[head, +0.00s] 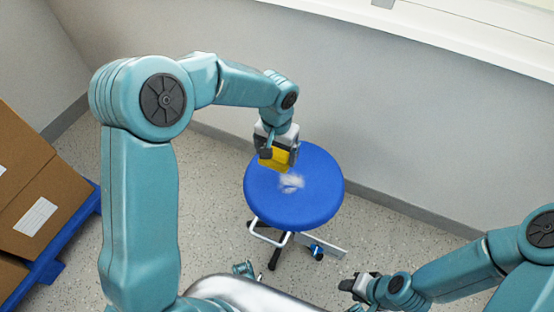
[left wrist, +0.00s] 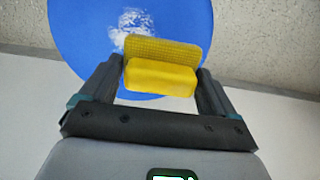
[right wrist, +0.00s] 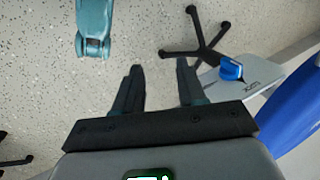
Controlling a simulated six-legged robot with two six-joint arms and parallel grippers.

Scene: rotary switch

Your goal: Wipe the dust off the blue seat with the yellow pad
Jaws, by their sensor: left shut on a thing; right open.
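The round blue seat (head: 318,200) of a stool stands near the wall. A whitish patch of dust (head: 291,183) lies on it, left of its middle; the dust (left wrist: 132,24) also shows in the left wrist view. My left gripper (head: 276,153) is shut on the yellow pad (head: 273,162) at the seat's left back part, close to the dust. In the left wrist view the yellow pad (left wrist: 162,66) sits between both fingers and hides part of the seat. Whether the pad touches the seat I cannot tell. My right gripper (right wrist: 158,72) is open and empty, in front of and right of the stool.
A grey plate with a blue knob (head: 317,250) juts out below the seat's front, near the stool's dark legs (head: 276,258). Cardboard boxes (head: 40,190) sit on a blue pallet at the left. The wall (head: 400,130) is close behind the seat.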

